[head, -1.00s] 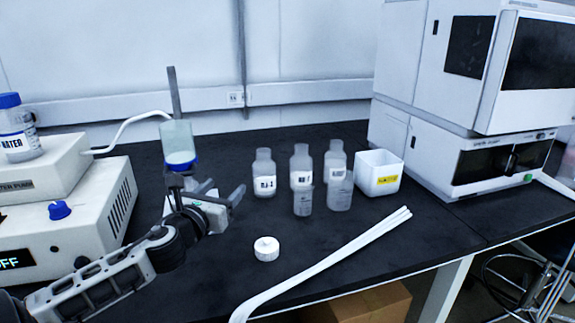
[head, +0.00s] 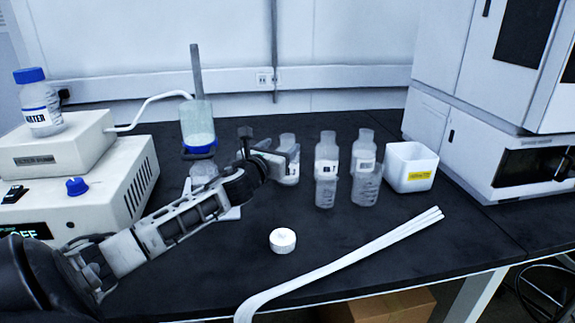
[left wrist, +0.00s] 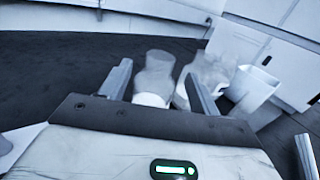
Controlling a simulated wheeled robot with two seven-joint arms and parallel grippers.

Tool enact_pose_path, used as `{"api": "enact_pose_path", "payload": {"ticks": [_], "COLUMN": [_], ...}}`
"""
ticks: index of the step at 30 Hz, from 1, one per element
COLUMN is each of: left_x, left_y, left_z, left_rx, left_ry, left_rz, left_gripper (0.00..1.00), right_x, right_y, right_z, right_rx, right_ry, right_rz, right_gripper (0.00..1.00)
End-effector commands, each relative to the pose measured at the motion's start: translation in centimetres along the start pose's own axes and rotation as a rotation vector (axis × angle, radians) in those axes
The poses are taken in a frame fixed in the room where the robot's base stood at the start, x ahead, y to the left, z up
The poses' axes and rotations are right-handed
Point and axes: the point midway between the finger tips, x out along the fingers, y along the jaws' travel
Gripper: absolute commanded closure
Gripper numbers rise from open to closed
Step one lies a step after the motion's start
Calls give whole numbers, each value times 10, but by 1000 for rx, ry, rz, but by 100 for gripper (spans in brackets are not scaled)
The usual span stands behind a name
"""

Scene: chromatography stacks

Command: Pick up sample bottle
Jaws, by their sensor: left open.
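Several pale, capped-looking sample bottles with white labels stand on the black bench. The leftmost bottle (head: 289,174) is partly hidden behind my left gripper (head: 268,146). The other rear bottles, the middle one (head: 326,147) and the right one (head: 364,149), stand to its right. Small clear vessels (head: 326,191) stand in front of these two. In the left wrist view, my left gripper (left wrist: 160,85) is open, with a bottle (left wrist: 153,78) upright between its fingers' lines and just beyond. I cannot tell whether they touch. My right gripper is out of view.
A white box with a yellow label (head: 411,170) stands right of the bottles. A white cap (head: 283,240) and long white strips (head: 350,262) lie in front. A filter pump (head: 60,155) and a filter flask (head: 198,125) stand left. A large white instrument (head: 490,130) stands right.

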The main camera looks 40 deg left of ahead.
Motion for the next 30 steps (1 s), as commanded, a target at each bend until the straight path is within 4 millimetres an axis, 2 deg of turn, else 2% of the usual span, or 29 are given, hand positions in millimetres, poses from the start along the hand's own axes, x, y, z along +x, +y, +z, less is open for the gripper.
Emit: {"api": "enact_pose_path", "payload": {"ticks": [5,12,15,23,24,30], "left_x": [11,44,52,54,54,54], "left_y": [0,1,0,0,0,0], "left_z": [-2,-6,-7,-7,-7,-7], "left_rx": [-2,-2,-1,1,1,1], "left_ry": [-1,-1,0,2,2,2], "left_rz": [1,1,0,-2,-2,-1], "left_gripper": [38,38,38,38,41,96], "right_x": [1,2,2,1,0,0], "right_y": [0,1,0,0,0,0], "right_z": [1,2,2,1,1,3], "right_rx": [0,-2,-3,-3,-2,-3], "right_ry": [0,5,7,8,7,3], "right_rz": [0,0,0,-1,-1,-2], "right_gripper": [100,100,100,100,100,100]}}
